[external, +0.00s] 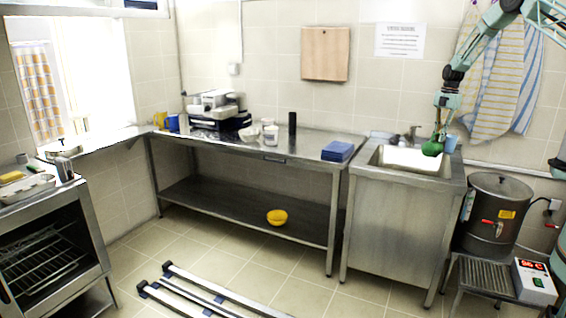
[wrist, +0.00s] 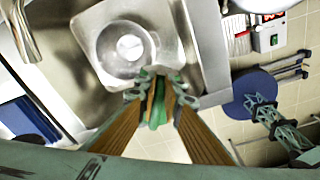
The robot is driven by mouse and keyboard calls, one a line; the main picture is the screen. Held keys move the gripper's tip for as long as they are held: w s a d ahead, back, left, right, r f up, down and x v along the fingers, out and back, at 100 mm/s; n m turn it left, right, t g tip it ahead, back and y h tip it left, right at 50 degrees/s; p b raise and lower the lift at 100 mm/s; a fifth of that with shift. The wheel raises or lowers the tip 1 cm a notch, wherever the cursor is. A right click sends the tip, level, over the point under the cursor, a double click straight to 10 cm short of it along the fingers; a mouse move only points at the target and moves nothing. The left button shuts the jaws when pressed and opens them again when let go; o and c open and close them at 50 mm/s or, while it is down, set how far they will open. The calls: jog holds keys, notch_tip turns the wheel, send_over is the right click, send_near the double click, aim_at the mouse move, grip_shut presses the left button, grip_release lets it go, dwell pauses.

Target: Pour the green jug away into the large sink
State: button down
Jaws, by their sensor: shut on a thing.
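The green jug (external: 432,148) is held by my gripper (external: 439,128) above the right part of the large sink (external: 385,158). Its body shows below and left of the fingers and looks tilted; I cannot tell where its mouth points. In the wrist view, my gripper (wrist: 158,84) is shut on the green jug (wrist: 158,112), which shows as a narrow strip between the fingers. The sink basin (wrist: 96,18) lies ahead of the fingertips, with a pale round shape at its bottom. No stream of liquid is visible.
A tap (external: 412,132) stands behind the basin. A blue cup (external: 451,144) is close to the jug's right. A blue box (external: 338,151) lies on the counter to the left. A dark pot (external: 495,212) stands right of the sink unit.

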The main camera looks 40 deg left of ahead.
jog(key=w+g+b, duration=0.1)
jog(key=w+d+g+y+b, duration=0.1)
jog(key=w+f+g+b, duration=0.1)
jog(key=b, duration=0.1)
jog(key=shift+w+d+g+y, duration=0.3)
jog(key=shift+w, duration=0.05)
dwell(0.3)
dwell(1.7)
